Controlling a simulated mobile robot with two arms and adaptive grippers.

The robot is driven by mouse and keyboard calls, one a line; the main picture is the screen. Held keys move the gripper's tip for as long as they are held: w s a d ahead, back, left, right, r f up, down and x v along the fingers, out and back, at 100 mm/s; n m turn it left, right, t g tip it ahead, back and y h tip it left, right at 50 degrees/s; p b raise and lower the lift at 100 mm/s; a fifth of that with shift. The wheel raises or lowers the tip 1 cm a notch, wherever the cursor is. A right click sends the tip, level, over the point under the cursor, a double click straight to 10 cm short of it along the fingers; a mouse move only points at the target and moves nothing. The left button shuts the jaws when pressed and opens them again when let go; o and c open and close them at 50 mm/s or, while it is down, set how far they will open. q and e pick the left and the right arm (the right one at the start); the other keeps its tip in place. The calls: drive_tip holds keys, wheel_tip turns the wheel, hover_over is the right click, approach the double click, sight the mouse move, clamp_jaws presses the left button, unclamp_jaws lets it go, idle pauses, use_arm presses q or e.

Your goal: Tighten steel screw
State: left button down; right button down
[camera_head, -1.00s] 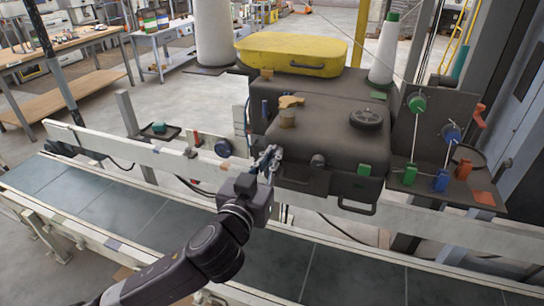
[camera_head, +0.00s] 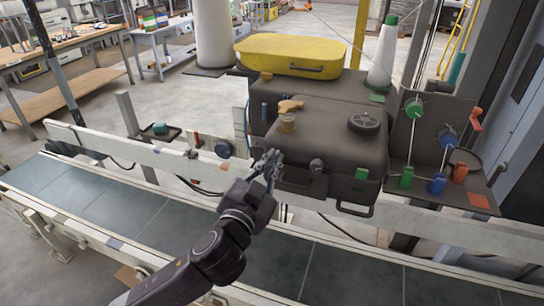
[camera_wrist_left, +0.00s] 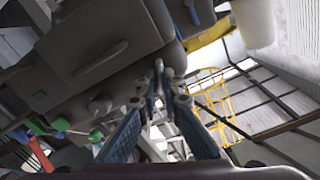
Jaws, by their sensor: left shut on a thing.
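My left gripper (camera_head: 268,163) is at the front left side of the dark machine body (camera_head: 335,140). In the left wrist view its blue-grey fingers (camera_wrist_left: 162,82) come together on a small grey metal part, which looks like the steel screw (camera_wrist_left: 160,70). The fingers hide most of it, so I cannot tell how far it sits in the machine. My right gripper is in neither view.
A round dark knob (camera_head: 316,166) and a green block (camera_head: 361,173) are on the machine front, right of my gripper. A yellow lid (camera_head: 290,56) lies behind. A white rail (camera_head: 150,158) and a conveyor belt (camera_head: 110,212) run below.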

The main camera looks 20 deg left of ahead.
use_arm(q)
drive_tip(key=m+p, duration=0.1)
drive_tip(key=m, duration=0.2)
drive_tip(key=shift+m+p, duration=0.4)
drive_tip(key=m+p, duration=0.2)
drive_tip(key=m, duration=0.1)
drive_tip(key=shift+d+m, duration=0.1)
drive_tip(key=shift+m, duration=0.2)
drive_tip(key=shift+f+m+p, duration=0.2)
drive_tip(key=shift+m+p, duration=1.2)
drive_tip(key=shift+m, duration=1.3)
drive_tip(key=shift+f, duration=0.1)
